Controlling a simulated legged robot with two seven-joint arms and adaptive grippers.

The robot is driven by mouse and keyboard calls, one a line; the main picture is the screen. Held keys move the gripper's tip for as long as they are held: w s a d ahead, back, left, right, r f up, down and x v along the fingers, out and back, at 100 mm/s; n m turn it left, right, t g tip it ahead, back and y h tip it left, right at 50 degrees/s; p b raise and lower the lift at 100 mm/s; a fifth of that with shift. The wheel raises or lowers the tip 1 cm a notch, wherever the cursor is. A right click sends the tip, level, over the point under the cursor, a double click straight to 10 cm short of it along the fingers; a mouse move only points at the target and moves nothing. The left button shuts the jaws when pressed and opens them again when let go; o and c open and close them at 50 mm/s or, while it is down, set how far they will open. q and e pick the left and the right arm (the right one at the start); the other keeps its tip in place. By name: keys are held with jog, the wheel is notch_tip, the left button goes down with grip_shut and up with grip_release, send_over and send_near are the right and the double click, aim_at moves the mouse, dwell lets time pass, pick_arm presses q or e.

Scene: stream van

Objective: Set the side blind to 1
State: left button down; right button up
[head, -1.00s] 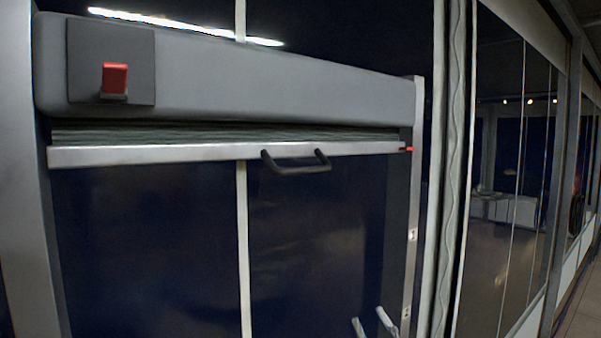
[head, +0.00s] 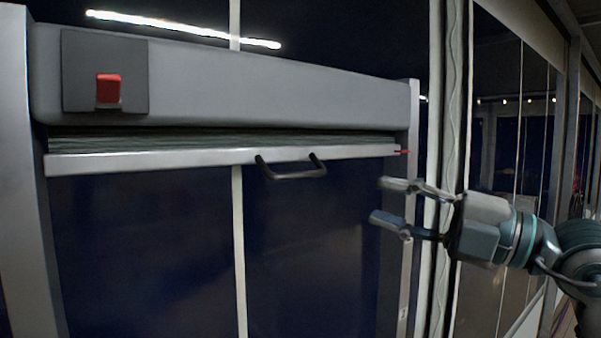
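The side blind is drawn up under its grey housing (head: 260,85), with a narrow band of folded fabric (head: 220,140) showing. Its pale bottom bar (head: 150,161) carries a black handle (head: 291,173). A red pointer (head: 402,152) sits at the bar's right end, by the right side rail (head: 411,120). Marks on that rail are too small to read, and my gripper hides part of it. My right gripper (head: 381,201) is open and empty, its fingers pointing left, to the right of the handle and lower, apart from it. My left gripper is not in view.
A red switch (head: 108,90) on a dark plate is at the housing's left end. A pale vertical post (head: 239,250) stands behind the blind opening. Glass panels (head: 500,110) run along the right. The space below the handle looks clear.

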aim_at(304, 178)
jog(key=p+x, duration=0.4)
jog(key=x, duration=1)
jog(key=shift+a+p, duration=0.15)
jog(key=shift+p, duration=0.2)
grip_shut()
